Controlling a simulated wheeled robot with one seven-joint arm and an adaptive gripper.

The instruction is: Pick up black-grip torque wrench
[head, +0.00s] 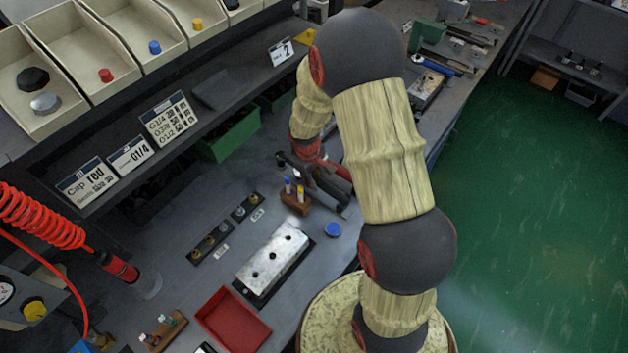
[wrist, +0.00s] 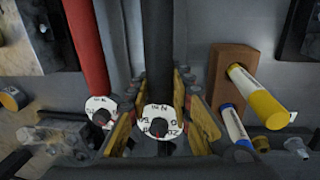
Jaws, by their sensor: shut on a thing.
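The black-grip torque wrench (wrist: 160,60) runs down the middle of the wrist view, with a round white dial face at its near end. My gripper (wrist: 162,118) is shut on it, one yellow-padded finger on each side. A red-grip torque wrench (wrist: 88,50) with a similar white dial lies just left of it. In the head view my gripper (head: 312,180) is low over the bench by the shelf. My arm hides much there, and I cannot make out the black wrench clearly. I cannot tell whether the wrench is clear of its support.
A wooden block (wrist: 230,75) holding a yellow-capped tube and a blue-and-white tube stands close right of my gripper. A metal valve block (head: 275,255), a red tray (head: 232,320) and a blue cap (head: 333,229) are on the bench. The shelf edge with signs runs behind.

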